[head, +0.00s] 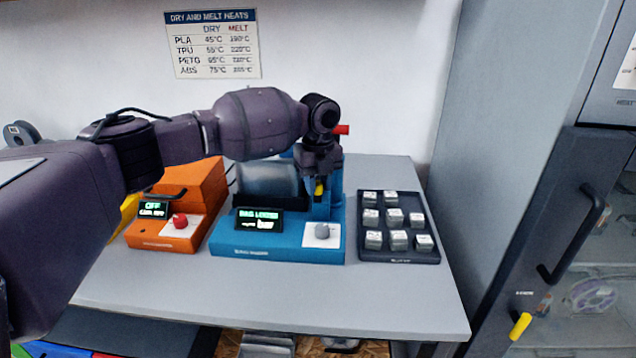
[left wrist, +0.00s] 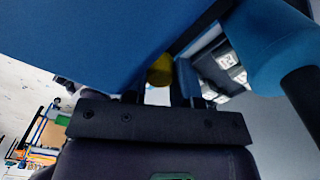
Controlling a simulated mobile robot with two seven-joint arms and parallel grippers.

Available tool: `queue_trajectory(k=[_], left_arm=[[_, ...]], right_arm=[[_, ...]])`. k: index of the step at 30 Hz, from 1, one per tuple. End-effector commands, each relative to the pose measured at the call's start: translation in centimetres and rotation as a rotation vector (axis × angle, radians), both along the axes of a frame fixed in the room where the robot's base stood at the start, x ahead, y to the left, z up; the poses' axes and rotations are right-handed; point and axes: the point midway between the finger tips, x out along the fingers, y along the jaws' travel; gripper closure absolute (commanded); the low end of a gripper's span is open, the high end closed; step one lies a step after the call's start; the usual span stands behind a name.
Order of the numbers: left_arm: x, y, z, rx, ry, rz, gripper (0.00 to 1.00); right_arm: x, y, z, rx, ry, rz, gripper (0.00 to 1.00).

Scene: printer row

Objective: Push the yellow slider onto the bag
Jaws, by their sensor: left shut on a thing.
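The yellow slider (head: 319,188) is a small yellow piece at the right of the blue bag machine (head: 275,248). My left gripper (head: 318,178) comes down over it from above and is shut on it. In the left wrist view the yellow slider (left wrist: 160,70) shows between the dark fingers of my left gripper (left wrist: 162,88), partly covered by blue machine parts. The bag (head: 266,179) is a greyish, see-through shape in the machine, left of the slider; my arm partly covers it. The machine's display reads "BAG LOOSE". My right gripper is not in view.
An orange unit (head: 165,232) with a red knob stands left of the blue machine. A dark tray (head: 399,252) of small grey blocks lies close to its right. A grey cabinet with a dark handle (head: 570,235) stands at the right. The table front (head: 290,300) is clear.

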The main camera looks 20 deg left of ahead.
Motion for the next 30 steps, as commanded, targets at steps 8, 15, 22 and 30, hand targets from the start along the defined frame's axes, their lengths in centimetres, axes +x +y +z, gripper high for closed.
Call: queue_trajectory(k=[8,15,22,30], left_arm=[[-0.6,2.2,0.2,0.0,0.0,0.001,1.0],[-0.6,2.5,0.0,0.004,0.002,0.001,1.0],[-0.6,2.4,0.0,0.003,0.001,0.001,0.47],[-0.5,2.3,0.1,0.001,0.0,0.0,0.47]], right_arm=[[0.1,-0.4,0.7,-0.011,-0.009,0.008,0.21],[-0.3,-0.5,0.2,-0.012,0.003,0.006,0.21],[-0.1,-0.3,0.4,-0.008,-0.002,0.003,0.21],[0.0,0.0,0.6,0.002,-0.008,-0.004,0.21]])
